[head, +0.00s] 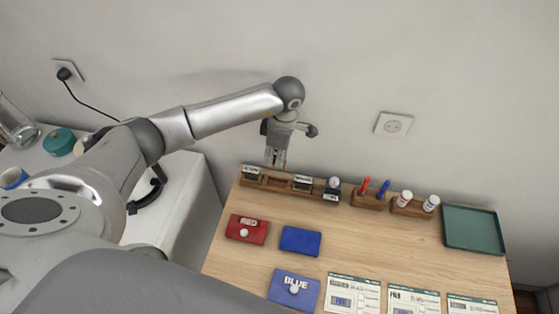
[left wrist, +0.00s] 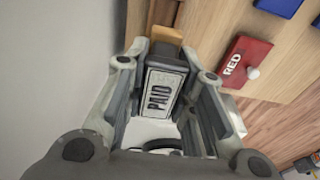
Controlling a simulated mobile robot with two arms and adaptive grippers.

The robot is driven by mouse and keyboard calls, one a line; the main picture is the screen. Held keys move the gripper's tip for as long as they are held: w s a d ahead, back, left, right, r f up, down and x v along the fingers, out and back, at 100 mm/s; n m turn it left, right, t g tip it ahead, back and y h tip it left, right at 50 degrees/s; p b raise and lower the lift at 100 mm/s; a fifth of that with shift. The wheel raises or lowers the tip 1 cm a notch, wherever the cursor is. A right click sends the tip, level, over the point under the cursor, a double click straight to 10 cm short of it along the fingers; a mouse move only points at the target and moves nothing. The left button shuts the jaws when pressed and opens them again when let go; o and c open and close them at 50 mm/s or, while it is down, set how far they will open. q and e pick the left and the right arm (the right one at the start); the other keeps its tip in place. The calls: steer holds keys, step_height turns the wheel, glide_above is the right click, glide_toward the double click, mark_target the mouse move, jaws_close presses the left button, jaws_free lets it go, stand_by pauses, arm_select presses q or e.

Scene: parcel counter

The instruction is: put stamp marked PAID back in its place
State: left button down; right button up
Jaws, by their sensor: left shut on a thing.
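The stamp marked PAID (left wrist: 160,92) is between the fingers of my left gripper (left wrist: 165,100) in the left wrist view, its label facing the camera. In the head view my left gripper (head: 276,160) points down just above the wooden stamp rack (head: 276,184) at the back left of the counter; the stamp is hardly visible there. The rack holds a stamp at its left end (head: 251,172), one further right (head: 302,182) and one at its right end (head: 333,188). Whether the held stamp touches the rack, I cannot tell. My right gripper is not in view.
A red pad (head: 247,228) and blue pads (head: 300,240) lie in front of the rack. A pen holder (head: 368,201), a bottle holder (head: 411,209) and a green tray (head: 473,229) stand to the right. Printed forms (head: 353,294) lie at the front.

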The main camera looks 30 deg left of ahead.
arm_select(q)
steer(key=shift+s+d+f, duration=0.1)
steer(key=shift+d+f, duration=0.05)
steer(key=shift+d, duration=0.1)
steer(key=shift+f+b, duration=0.4)
steer(key=shift+b, duration=0.05)
steer(key=shift+a+f+b, duration=0.1)
steer(key=shift+f+b, duration=0.2)
steer(key=shift+f, duration=0.25)
steer(key=shift+f+b, duration=0.75)
steer(key=shift+f, duration=0.5)
steer(key=shift+r, duration=0.1)
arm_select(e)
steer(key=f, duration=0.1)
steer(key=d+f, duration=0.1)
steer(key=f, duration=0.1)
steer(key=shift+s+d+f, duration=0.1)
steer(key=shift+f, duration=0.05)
arm_select(q)
steer(key=shift+f+b, duration=0.2)
steer(key=shift+b, duration=0.1)
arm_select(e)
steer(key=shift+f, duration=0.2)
